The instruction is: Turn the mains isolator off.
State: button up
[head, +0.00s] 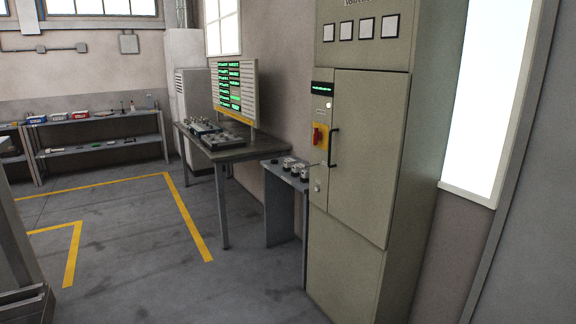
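The mains isolator appears to be the red handle (316,136) on a yellow plate, on the front of the tall grey-green cabinet (360,190) in the head view. The red handle looks roughly upright, but it is small and its exact setting cannot be read. A dark vertical door handle (333,147) is just to its right. A small green-lit display (322,88) is above it, and a round light knob or lock (317,187) is below. The cabinet doors look closed. My gripper is not in view.
A low stand with several dark knobs (287,167) is close to the cabinet's left. Behind it are a metal table (222,154) and a panel with green readouts (235,88). A grey structure (20,250) edges the lower left. Floor with yellow lines is clear between.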

aim_at(318, 136)
jog(key=i, duration=0.55)
jog(key=i+j+z, duration=0.1)
jog(key=i, duration=0.45)
jog(key=i+j, duration=0.1)
jog(key=i, duration=0.45)
jog(key=i+j+z, duration=0.1)
jog(key=i, duration=0.45)
jog(key=i+j, duration=0.15)
jog(key=i, duration=0.4)
